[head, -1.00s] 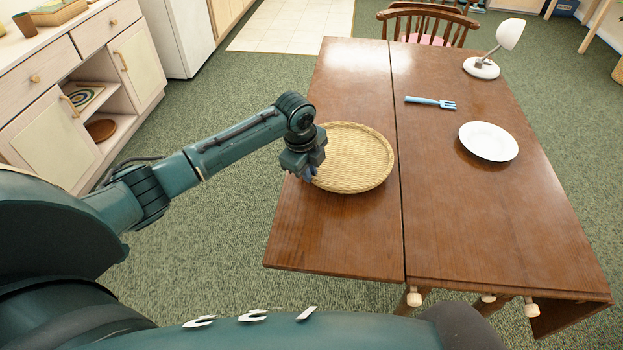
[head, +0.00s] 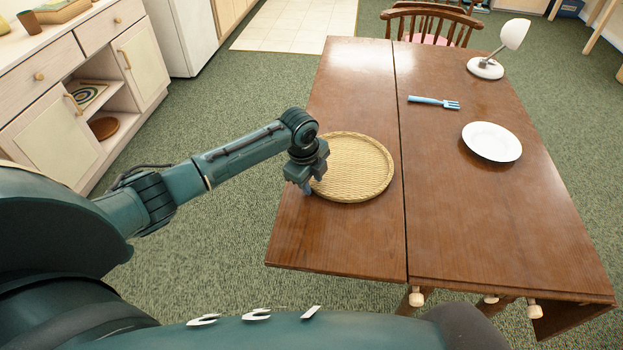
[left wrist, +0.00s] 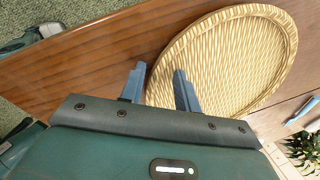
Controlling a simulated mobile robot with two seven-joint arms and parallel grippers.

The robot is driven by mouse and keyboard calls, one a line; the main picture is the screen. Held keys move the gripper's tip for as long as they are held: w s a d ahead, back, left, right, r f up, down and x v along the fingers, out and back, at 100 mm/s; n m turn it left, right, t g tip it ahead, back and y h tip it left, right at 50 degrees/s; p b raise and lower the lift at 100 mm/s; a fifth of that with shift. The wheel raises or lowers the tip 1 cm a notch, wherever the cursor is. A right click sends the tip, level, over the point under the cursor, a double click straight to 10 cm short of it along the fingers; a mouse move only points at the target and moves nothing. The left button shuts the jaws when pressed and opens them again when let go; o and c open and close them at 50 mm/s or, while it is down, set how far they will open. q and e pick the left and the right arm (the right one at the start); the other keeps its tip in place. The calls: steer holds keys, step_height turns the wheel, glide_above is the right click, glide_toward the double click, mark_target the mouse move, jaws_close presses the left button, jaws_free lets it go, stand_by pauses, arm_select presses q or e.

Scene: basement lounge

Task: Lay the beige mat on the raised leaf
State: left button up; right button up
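The beige mat (head: 355,165) is round and woven with a raised rim. It lies flat on the raised left leaf (head: 340,235) of the brown table, its right edge just left of the seam. My left gripper (head: 306,189) is at the mat's left edge, pointing down. In the left wrist view its two blue fingers (left wrist: 159,88) stand apart with gaps, and the rim of the mat (left wrist: 235,55) passes between them without being gripped. My right gripper is not in view.
A white plate (head: 491,141), a blue fork (head: 434,102) and a white lamp (head: 486,68) stand on the main tabletop right of the seam. A wooden chair (head: 432,22) is at the far end. The near part of the leaf is bare. A cabinet (head: 60,110) stands at left.

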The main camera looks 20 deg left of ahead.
arm_select(q)
steer(key=shift+r, duration=0.1)
